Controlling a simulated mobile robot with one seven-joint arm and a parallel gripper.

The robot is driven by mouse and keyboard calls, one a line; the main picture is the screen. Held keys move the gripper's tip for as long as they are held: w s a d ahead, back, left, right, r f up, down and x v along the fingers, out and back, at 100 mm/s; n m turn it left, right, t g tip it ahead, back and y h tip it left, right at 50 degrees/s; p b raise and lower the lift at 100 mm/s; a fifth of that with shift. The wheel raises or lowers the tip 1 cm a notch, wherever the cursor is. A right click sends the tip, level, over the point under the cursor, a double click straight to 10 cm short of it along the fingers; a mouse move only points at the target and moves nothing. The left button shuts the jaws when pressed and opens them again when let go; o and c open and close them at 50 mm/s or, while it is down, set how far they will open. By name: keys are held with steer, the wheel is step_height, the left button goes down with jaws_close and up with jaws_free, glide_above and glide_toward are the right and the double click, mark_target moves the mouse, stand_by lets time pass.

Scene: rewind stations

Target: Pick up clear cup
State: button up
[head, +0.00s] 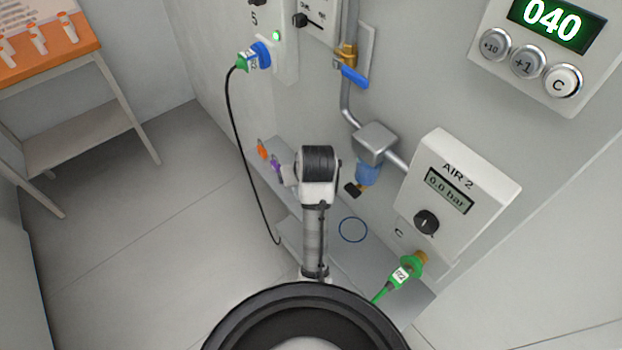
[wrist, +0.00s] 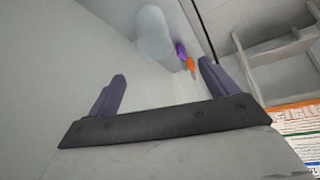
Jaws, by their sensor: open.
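The clear cup (wrist: 153,34) is a pale, see-through cylinder near the top middle of the wrist view, beside the wall. My gripper (wrist: 162,71) is open, its two dark purple fingers apart with nothing between them. The cup is beyond the fingertips, slightly left of the middle of the gap, and does not touch them. In the head view I cannot make out the cup; my arm covers part of the shelf there, and my fingers are not clear.
A purple item (head: 277,167) and an orange item (head: 262,148) are on the narrow wall shelf (head: 330,262), with a blue ring (head: 352,229) farther along. A blue filter bowl (head: 368,173) hangs above. A black cable (head: 241,150) droops at the left. Open floor lies left.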

steer(key=x, duration=0.5)
steer(key=s+d+x, duration=0.1)
steer(key=x, duration=0.2)
steer(key=shift+w+f+p, duration=0.15)
steer(key=shift+f+p, duration=0.15)
steer(key=shift+f, duration=0.25)
steer(key=shift+p+x, duration=0.7)
steer(key=shift+x, duration=2)
steer(key=shift+d, duration=0.15)
steer(key=c, duration=1.1)
steer(key=shift+o, duration=0.2)
steer(key=shift+r, duration=0.15)
